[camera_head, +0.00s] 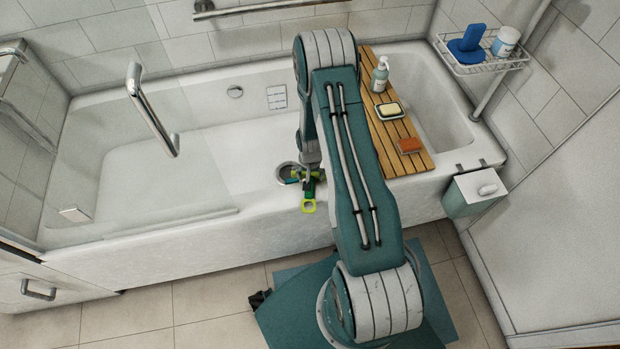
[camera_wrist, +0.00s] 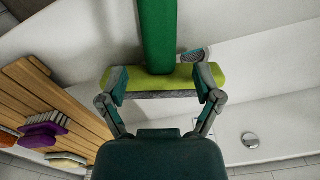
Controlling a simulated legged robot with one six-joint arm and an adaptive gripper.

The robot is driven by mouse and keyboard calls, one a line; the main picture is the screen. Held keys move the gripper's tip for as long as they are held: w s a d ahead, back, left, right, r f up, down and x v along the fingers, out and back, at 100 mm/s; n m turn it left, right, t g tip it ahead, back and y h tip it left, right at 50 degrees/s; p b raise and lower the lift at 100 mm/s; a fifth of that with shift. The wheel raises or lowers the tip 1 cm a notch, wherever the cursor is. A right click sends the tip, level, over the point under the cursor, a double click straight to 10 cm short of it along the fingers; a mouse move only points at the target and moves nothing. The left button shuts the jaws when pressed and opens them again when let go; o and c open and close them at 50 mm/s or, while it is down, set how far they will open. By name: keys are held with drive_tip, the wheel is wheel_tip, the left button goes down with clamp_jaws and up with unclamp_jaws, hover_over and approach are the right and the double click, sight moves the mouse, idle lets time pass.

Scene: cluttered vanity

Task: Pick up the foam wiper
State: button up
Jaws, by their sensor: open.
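The foam wiper has a green handle and a lime-yellow head with a grey foam edge. In the wrist view the wiper (camera_wrist: 160,40) has its head across the space between my fingers, its handle running to the top edge. My gripper (camera_wrist: 160,84) is open, one finger by each end of the head; I cannot tell whether they touch it.
A wooden bath board (camera_head: 410,165) lies across the bathtub (camera_head: 240,205). It holds a pump bottle (camera_head: 380,75), a soap dish (camera_head: 390,111) and an orange block (camera_head: 410,146). A purple brush (camera_wrist: 42,136) shows on the board in the wrist view. A glass screen stands left.

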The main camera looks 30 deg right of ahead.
wheel_tip(320, 180, down, 2)
drive_tip(key=shift+f, duration=0.2)
drive_tip(key=shift+a, duration=0.15)
clamp_jaws()
drive_tip(key=shift+r, duration=0.1)
